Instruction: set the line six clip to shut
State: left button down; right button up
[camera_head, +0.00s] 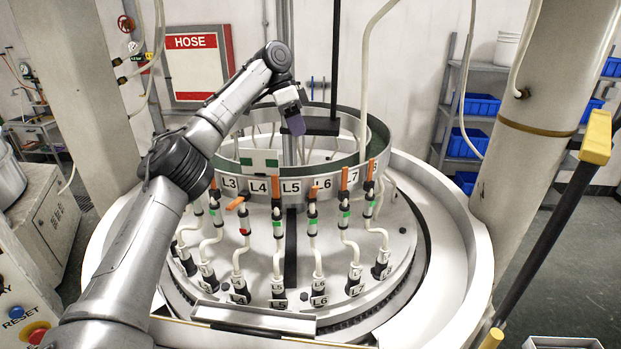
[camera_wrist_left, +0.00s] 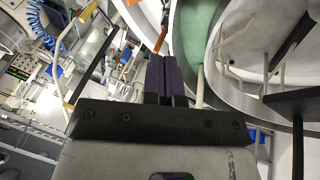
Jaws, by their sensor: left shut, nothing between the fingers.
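The line six clip (camera_head: 313,193) is on the hose under the L6 plate (camera_head: 322,184), at the front of the round drum. Its orange lever looks short and is seen partly end-on, so I cannot tell its exact angle. A green band shows on its hose fitting. My left gripper (camera_head: 294,124) is shut and empty, high above the drum's rim and behind the clip, well apart from it. Its purple fingers (camera_wrist_left: 165,78) lie together in the left wrist view, where the clip is not recognisable. My right gripper is not in view.
Neighbouring clips on L5 (camera_head: 277,191) and L7 (camera_head: 344,179) have upright orange levers. The L4 lever (camera_head: 236,203) slants sideways, with a red band below it. A black post with a crossbar (camera_head: 322,125) stands inside the drum near my left gripper.

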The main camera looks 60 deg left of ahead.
pick_arm(q)
jog(key=b, duration=0.9)
send_near(314, 193)
notch_tip(314, 193, down, 5)
jog(key=w, duration=0.3)
jog(key=shift+s+d+r, duration=0.1)
jog(key=shift+s+d, duration=0.2)
jog(key=shift+s+d+f, duration=0.15)
jog(key=shift+d+f, duration=0.25)
jog(key=shift+d, duration=0.15)
jog(key=shift+d, duration=0.15)
